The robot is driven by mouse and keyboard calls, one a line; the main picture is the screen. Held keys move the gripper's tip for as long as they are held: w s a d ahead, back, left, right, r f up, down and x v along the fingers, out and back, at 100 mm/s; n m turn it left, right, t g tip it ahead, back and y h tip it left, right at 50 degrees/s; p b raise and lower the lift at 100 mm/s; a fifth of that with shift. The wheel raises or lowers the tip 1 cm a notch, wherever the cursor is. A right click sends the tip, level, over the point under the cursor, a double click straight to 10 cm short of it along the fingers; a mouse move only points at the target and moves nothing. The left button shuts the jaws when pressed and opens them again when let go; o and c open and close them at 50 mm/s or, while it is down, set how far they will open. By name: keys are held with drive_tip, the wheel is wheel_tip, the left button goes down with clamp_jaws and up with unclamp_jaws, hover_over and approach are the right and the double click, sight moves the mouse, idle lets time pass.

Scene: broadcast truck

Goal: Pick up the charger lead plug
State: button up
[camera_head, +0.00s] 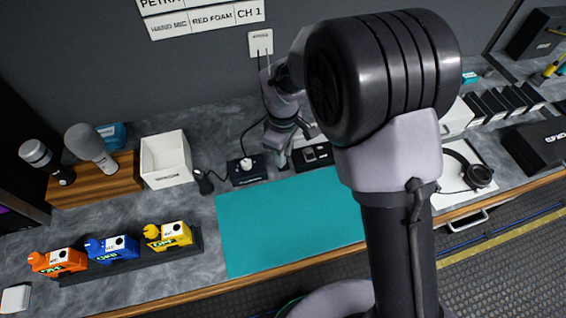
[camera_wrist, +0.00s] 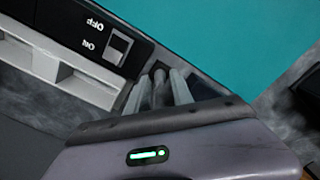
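My gripper (camera_head: 284,163) is low over the counter, between a small black box and a black-and-white device. In the wrist view its two pale fingers (camera_wrist: 158,92) point away from the camera, with a narrow gap between them. A dark grey rounded piece (camera_wrist: 159,88) shows in that gap. I cannot tell whether it is the charger lead plug or whether the fingers touch it. The black-and-white device (camera_head: 314,155) is beside the fingers and also shows in the wrist view (camera_wrist: 70,45). A black lead (camera_head: 248,131) curves down behind my gripper towards the black box (camera_head: 246,170).
A teal mat (camera_head: 285,222) lies in front of the gripper. A white bin (camera_head: 166,160), a wooden microphone stand (camera_head: 100,183) and a rack of coloured packs (camera_head: 113,247) are left. Headphones (camera_head: 478,176) lie right. A white wall plate (camera_head: 260,42) is behind.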

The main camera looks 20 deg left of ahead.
drive_tip(key=shift+f, duration=0.7)
drive_tip(key=shift+r, duration=0.15)
drive_tip(key=shift+c, duration=0.2)
clamp_jaws()
drive_tip(key=shift+r, duration=0.1)
